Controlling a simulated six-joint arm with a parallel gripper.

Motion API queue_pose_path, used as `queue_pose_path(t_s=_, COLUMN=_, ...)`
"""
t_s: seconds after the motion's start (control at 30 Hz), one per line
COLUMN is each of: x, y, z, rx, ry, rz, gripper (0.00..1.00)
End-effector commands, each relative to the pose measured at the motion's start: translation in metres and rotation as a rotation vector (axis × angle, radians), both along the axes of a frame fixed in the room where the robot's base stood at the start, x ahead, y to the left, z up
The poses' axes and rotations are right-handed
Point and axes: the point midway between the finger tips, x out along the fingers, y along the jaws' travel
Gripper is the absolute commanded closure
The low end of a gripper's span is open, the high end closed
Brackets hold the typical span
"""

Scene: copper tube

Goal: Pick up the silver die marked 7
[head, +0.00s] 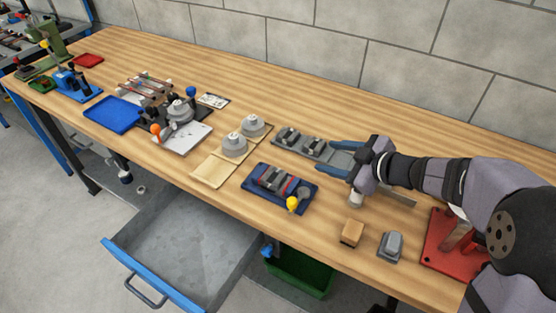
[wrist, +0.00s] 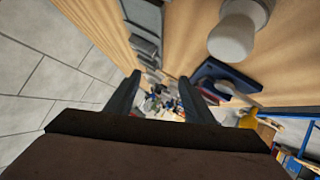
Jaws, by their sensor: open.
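Two round silver dies with knobs, a nearer die (head: 235,146) and a farther die (head: 253,126), sit on pale wooden boards in the middle of the bench. Another similar round silver piece (head: 180,111) is on the bending tool to the left. Their markings are too small to read, so I cannot tell which is 7. My gripper (head: 328,154) is open and empty, to the right of the dies, over the right end of a grey tray. Its two fingers also show in the wrist view (wrist: 160,78), where the dies cannot be made out.
The grey tray (head: 330,155) holds small dark-grey blocks. A navy tray (head: 248,186) with a clamp and a yellow knob is in front. A pale cylinder (head: 356,200) stands near my wrist. A wooden block (head: 352,232) and a red stand (head: 438,238) are right. An open drawer (head: 190,245) juts out below.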

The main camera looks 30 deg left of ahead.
Motion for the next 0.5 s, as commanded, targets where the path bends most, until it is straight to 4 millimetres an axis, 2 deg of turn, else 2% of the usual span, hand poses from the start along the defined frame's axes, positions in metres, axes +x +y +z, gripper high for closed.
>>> queue_pose_path(t_s=0.03, x=-0.021, y=0.009, z=0.001, rx=0.037, ry=0.09, rz=0.034, gripper=0.52)
queue_pose_path(t_s=0.1, x=-0.045, y=0.019, z=-0.003, rx=0.089, ry=0.193, rz=0.072, gripper=0.52)
queue_pose_path(t_s=0.2, x=-0.07, y=0.028, z=-0.005, rx=0.144, ry=0.302, rz=0.107, gripper=0.52)
queue_pose_path(t_s=0.33, x=-0.088, y=0.033, z=-0.006, rx=0.185, ry=0.38, rz=0.131, gripper=0.52)
queue_pose_path(t_s=0.5, x=-0.094, y=0.035, z=-0.007, rx=0.199, ry=0.407, rz=0.14, gripper=0.52)
